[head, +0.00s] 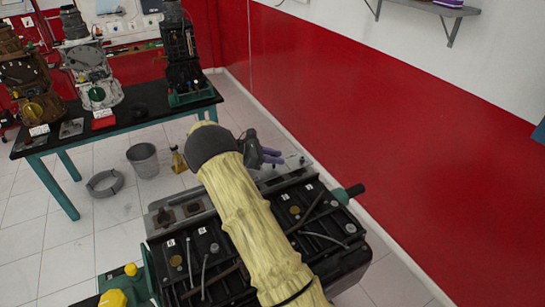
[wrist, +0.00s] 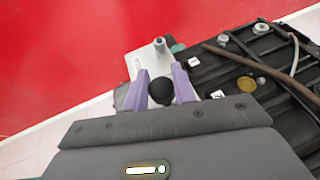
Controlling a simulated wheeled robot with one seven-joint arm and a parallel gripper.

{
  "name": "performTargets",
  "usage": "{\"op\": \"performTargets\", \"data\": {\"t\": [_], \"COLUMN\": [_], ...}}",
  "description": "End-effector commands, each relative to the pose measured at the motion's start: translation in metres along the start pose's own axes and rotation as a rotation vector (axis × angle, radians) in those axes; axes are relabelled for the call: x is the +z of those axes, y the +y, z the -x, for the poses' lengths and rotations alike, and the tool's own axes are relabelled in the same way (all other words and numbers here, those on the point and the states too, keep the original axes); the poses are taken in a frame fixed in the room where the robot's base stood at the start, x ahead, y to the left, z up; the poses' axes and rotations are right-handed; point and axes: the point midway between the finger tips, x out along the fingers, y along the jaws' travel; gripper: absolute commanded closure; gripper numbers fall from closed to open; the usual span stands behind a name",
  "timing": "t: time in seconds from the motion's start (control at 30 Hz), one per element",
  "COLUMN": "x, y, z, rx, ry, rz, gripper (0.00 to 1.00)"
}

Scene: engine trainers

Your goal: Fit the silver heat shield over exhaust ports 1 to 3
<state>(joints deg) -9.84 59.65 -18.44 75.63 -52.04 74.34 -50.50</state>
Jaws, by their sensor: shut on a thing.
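My gripper (head: 272,156) is over the far end of the black engine block (head: 325,232). In the wrist view its two purple fingers (wrist: 160,72) close around a round black knob (wrist: 160,92). A pale silver-grey plate (wrist: 139,63) with small holes and an upright post shows just beyond the fingers; it also shows in the head view (head: 292,164). I cannot tell whether the knob is fixed to this plate. My arm hides the middle of the block.
A black-topped bench (head: 150,112) with several engine trainers stands at back left. A grey bucket (head: 143,160), a metal ring (head: 104,184) and a yellow jack-like stand (head: 179,160) are on the tiled floor. A red wall (head: 350,120) runs close along the right.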

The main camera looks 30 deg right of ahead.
Motion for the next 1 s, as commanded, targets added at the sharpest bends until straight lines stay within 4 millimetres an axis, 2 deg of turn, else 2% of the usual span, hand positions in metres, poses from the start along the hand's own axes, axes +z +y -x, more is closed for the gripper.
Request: {"op": "performTargets", "data": {"t": [1.0], "x": [-0.018], "y": [0.001], "z": [0.000], "rx": [0.005], "ry": [-0.001], "rz": [0.001], "gripper": [1.00]}}
